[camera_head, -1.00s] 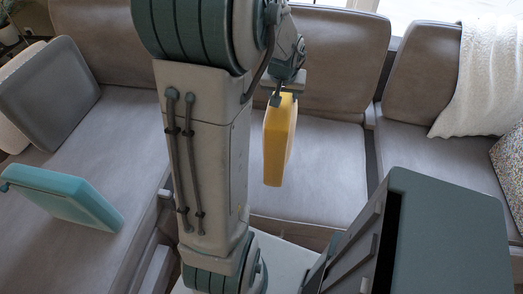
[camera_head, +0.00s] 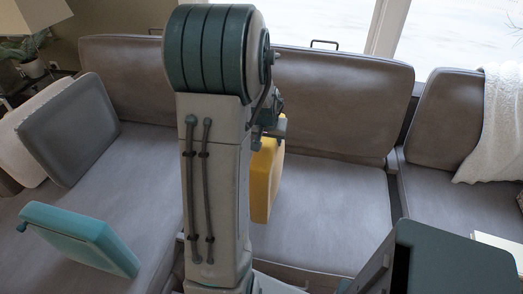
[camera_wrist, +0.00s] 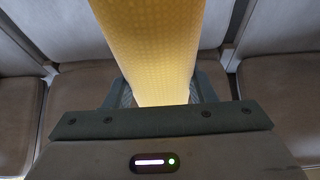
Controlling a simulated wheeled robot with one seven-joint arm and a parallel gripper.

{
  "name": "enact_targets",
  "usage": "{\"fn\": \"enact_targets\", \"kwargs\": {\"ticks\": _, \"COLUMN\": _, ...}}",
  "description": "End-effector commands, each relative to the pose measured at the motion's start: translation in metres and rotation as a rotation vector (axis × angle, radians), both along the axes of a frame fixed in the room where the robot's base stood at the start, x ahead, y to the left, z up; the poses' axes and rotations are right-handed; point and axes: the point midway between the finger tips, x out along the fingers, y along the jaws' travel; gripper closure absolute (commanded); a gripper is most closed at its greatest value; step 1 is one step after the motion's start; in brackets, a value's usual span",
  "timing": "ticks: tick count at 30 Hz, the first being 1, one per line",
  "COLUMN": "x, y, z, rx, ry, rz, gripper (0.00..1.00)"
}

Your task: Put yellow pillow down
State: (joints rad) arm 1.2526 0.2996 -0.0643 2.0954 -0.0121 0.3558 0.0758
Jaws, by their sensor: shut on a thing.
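The yellow pillow (camera_head: 264,180) hangs upright from my gripper (camera_head: 268,138), in front of the middle of the grey-brown sofa (camera_head: 335,215). My arm hides its left part in the head view. In the wrist view the yellow pillow (camera_wrist: 150,45) fills the top middle, between the two fingers of my gripper (camera_wrist: 163,92), which is shut on it. I cannot tell whether its lower edge touches the seat.
A teal pillow (camera_head: 85,238) leans on the left seat. A grey pillow (camera_head: 72,130) and a white one (camera_head: 28,150) rest at the far left. A white throw (camera_head: 495,135) drapes the right backrest. The middle seat looks clear.

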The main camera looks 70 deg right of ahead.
Motion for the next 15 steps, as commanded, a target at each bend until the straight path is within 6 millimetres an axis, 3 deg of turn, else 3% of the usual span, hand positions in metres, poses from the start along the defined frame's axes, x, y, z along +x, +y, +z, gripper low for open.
{"fn": "enact_targets", "kwargs": {"ticks": 3, "x": 0.021, "y": -0.003, "z": -0.011, "rx": -0.003, "ry": 0.0, "rz": 0.004, "gripper": 1.0}}
{"fn": "enact_targets", "kwargs": {"ticks": 6, "x": 0.029, "y": -0.004, "z": -0.017, "rx": -0.002, "ry": 0.0, "rz": 0.002, "gripper": 1.0}}
{"fn": "enact_targets", "kwargs": {"ticks": 11, "x": 0.033, "y": -0.004, "z": -0.023, "rx": -0.002, "ry": -0.001, "rz": -0.001, "gripper": 1.0}}
{"fn": "enact_targets", "kwargs": {"ticks": 15, "x": 0.032, "y": -0.004, "z": -0.041, "rx": 0.0, "ry": 0.0, "rz": 0.0, "gripper": 1.0}}
